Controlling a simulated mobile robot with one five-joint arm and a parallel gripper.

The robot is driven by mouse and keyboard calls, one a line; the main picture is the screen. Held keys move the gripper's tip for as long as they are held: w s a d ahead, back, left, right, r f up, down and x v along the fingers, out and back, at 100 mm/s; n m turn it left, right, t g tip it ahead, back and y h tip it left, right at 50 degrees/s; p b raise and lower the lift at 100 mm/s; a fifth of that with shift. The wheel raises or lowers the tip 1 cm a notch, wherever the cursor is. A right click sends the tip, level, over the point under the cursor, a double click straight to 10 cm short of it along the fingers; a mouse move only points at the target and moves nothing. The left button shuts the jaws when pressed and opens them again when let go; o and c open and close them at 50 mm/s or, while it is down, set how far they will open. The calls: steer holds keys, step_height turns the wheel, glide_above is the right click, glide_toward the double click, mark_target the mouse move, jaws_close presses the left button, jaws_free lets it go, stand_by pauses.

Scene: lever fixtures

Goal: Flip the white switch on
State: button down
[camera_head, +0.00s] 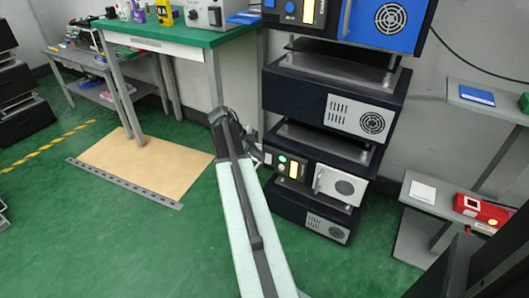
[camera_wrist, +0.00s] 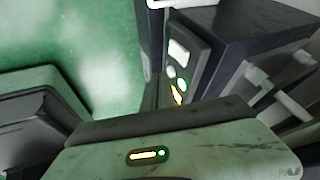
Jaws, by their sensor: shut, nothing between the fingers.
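The white switch (camera_head: 268,158) is a small pale rectangle at the left of the control panel on a dark, white-fronted device low in the stack. It also shows in the wrist view as a white rectangle (camera_wrist: 178,50) on a dark panel. Whether it is up or down cannot be told. My gripper (camera_head: 254,142) is dark and small at the end of my arm, just left of and slightly above the panel. It looks shut and empty, and contact with the switch cannot be made out. Its fingertips are not clear in the wrist view.
Beside the switch are round buttons (camera_wrist: 182,85) and a lit yellow display (camera_head: 294,169). A white door with a handle (camera_head: 340,184) is right of them. Other devices stand above and below. A green-topped bench (camera_head: 180,35) is at left; a side shelf (camera_head: 432,196) is at right.

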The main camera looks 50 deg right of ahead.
steer(key=d+p+v, duration=0.1)
steer(key=p+v, duration=0.4)
steer(key=v, duration=0.3)
steer(key=shift+a+r+p, duration=0.15)
steer(key=shift+r+p, duration=0.2)
steer(key=shift+r, duration=0.15)
steer(key=shift+w, duration=0.15)
